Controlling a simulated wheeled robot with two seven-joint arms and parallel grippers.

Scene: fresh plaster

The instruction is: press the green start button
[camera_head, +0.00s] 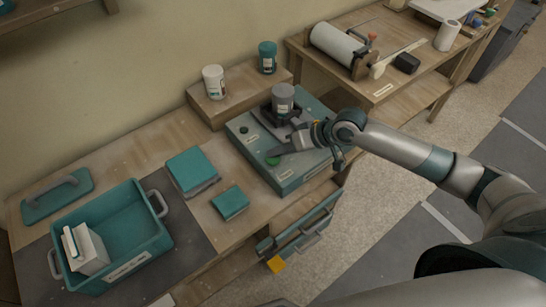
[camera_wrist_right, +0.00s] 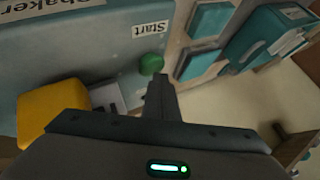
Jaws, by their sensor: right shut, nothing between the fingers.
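The green start button (camera_head: 272,160) sits on the front left of the teal-and-grey shaker machine (camera_head: 290,180). In the right wrist view the round green button (camera_wrist_right: 150,64) is beside a white "Start" label (camera_wrist_right: 150,29). My right gripper (camera_head: 274,153) is shut and empty, reaching over the machine from the right. In the wrist view its dark fingertips (camera_wrist_right: 158,78) are right at the button's edge; I cannot tell whether they touch it. A grey-lidded container (camera_head: 283,97) stands upright on the machine. My left gripper is not in view.
A teal bin (camera_head: 150,240) and teal boxes (camera_head: 190,168) are to the left.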

